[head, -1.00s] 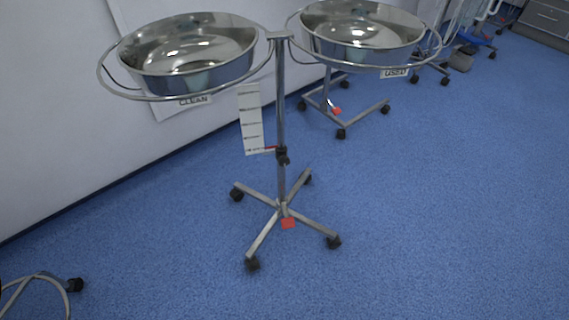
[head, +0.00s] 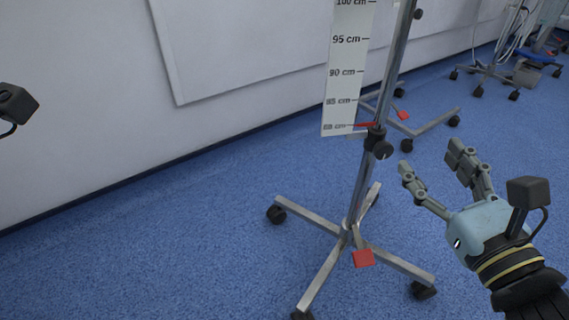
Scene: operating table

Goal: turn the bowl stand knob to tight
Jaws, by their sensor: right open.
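The bowl stand's steel pole (head: 390,85) rises from a wheeled cross base (head: 325,262). A black knob (head: 383,150) sits on a black collar on the pole, at the lower end of a white height scale (head: 345,65) marked in cm. A red pointer (head: 362,125) at the collar lies near the scale's lowest mark. My right gripper (head: 430,168) is open and empty, to the right of the knob and apart from it, its fingers pointing up and left. Only a dark piece of my left arm (head: 14,105) shows at the left edge; its gripper fingers are not seen. The bowls are out of view.
A red tag or pedal (head: 363,258) sits at the stand's base. Another wheeled stand base (head: 430,122) is behind the pole. More wheeled equipment with hoses (head: 492,70) stands at the back right. A white wall (head: 100,110) runs along the left. The blue floor (head: 170,250) at the left is clear.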

